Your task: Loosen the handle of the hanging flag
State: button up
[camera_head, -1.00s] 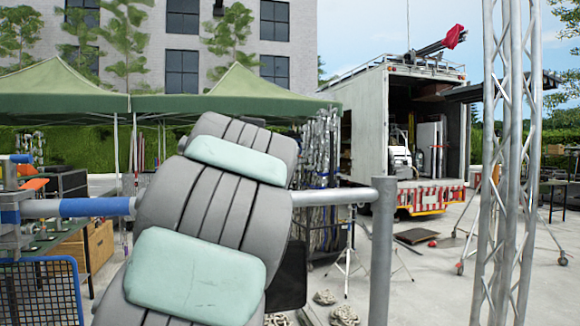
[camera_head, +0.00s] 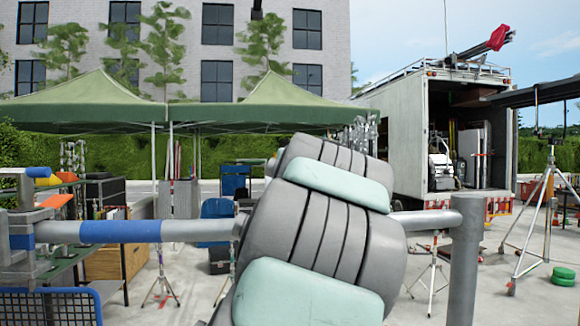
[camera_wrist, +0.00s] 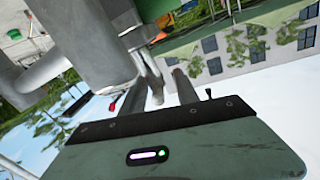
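My gripper (camera_wrist: 168,88) shows in the wrist view beyond the dark green housing with a purple light. Two grey finger-like parts reach upward, close beside a thick grey cylinder (camera_wrist: 85,40); I cannot tell whether they touch it or how far they are open. A small black lever-like part (camera_wrist: 208,93) and a small red part (camera_wrist: 112,106) show on either side; I cannot tell what they belong to. In the head view my gripper does not show, hidden or out of frame. I cannot make out the hanging flag or its handle in either view.
A horizontal grey pipe with a blue sleeve (camera_head: 120,231) crosses the head view to an upright grey post (camera_head: 465,260). Green canopies (camera_head: 85,103) and an open white truck (camera_head: 400,130) stand behind. A tripod (camera_head: 535,215) is at right. Paved ground between is partly free.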

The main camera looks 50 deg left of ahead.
jog(key=shift+w+a, duration=0.15)
jog(key=shift+w, duration=0.3)
grip_shut()
dwell(0.3)
